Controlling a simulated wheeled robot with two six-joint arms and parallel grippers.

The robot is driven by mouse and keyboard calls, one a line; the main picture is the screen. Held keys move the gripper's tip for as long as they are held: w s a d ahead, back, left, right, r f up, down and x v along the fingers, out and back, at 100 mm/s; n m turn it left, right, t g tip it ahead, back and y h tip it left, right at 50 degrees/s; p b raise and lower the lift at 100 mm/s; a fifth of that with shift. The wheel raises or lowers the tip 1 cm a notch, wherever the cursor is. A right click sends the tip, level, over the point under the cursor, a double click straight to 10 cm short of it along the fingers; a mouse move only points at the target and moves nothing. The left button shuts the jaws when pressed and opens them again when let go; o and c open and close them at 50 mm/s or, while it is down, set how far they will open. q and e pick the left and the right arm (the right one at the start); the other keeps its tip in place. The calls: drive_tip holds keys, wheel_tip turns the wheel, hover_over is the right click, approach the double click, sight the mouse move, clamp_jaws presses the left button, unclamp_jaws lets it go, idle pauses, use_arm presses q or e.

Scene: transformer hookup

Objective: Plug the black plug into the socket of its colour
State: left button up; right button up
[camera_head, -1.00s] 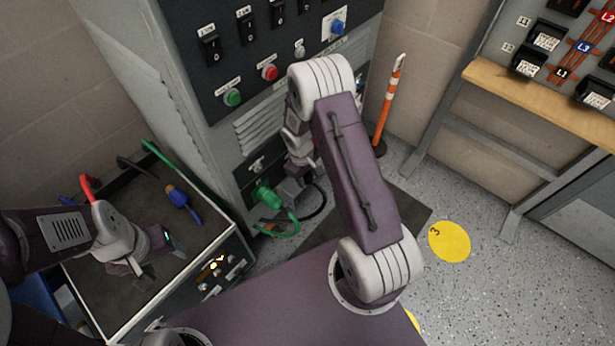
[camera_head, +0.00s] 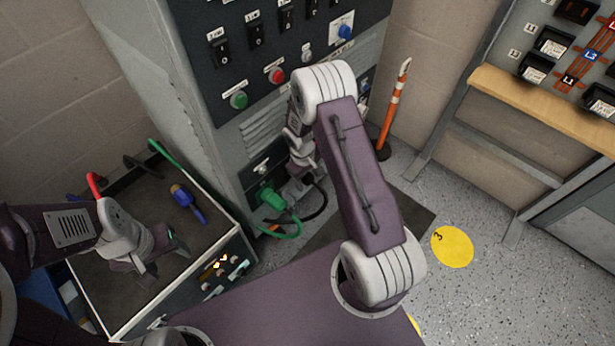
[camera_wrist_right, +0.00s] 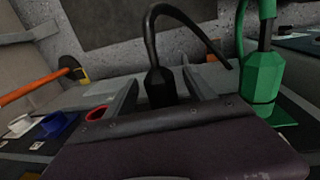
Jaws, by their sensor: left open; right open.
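In the right wrist view the black plug (camera_wrist_right: 158,88) stands upright between the two fingers of my right gripper (camera_wrist_right: 160,78). The fingers are apart, and its lower end is hidden behind the gripper body. Its black cable arcs up and to the right; part of that cable (camera_head: 322,205) shows in the head view. My right gripper (camera_head: 292,190) is at the lower cabinet panel, partly hidden by my arm, beside the green plug (camera_head: 270,198). The green plug also shows at right in the wrist view (camera_wrist_right: 262,80). My left gripper (camera_head: 165,260) is open and empty over the tray.
A blue socket (camera_wrist_right: 60,124), a white socket (camera_wrist_right: 20,125) and a red one (camera_wrist_right: 97,113) lie left of the fingers. An orange-white pole (camera_head: 393,105) stands right of the cabinet (camera_head: 165,90).

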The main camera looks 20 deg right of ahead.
drive_tip(key=shift+o, duration=0.8)
drive_tip(key=r+p, duration=0.4)
drive_tip(key=a+r+p, duration=0.1)
drive_tip(key=r+p, duration=0.1)
drive_tip(key=r, duration=0.1)
drive_tip(key=shift+s, duration=0.2)
